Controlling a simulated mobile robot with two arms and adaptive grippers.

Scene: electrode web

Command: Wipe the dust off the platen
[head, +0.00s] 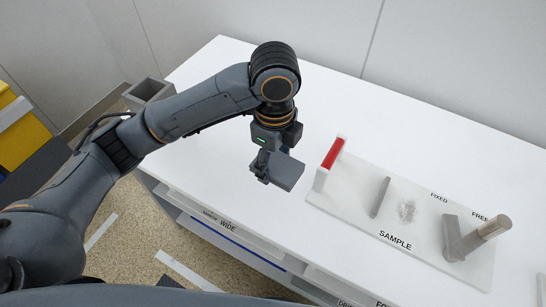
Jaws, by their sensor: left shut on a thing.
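The white platen board (335,207) lies on the table at the right, lettered SAMPLE, FIXED and FREE. A speckled grey dust patch (407,210) shows on it, right of a thin grey upright bar (380,197). My left gripper (266,168) is shut on a flat grey block (287,172), held to the left of the board and apart from it. The gripper's fingers are partly hidden by the block and wrist. My right gripper is not in view.
A red bar (333,153) in a white holder stands at the board's left end. A grey post with a cylinder (494,227) stands at its right end. A grey open bin (148,91) is at the table's left corner. The table's back is clear.

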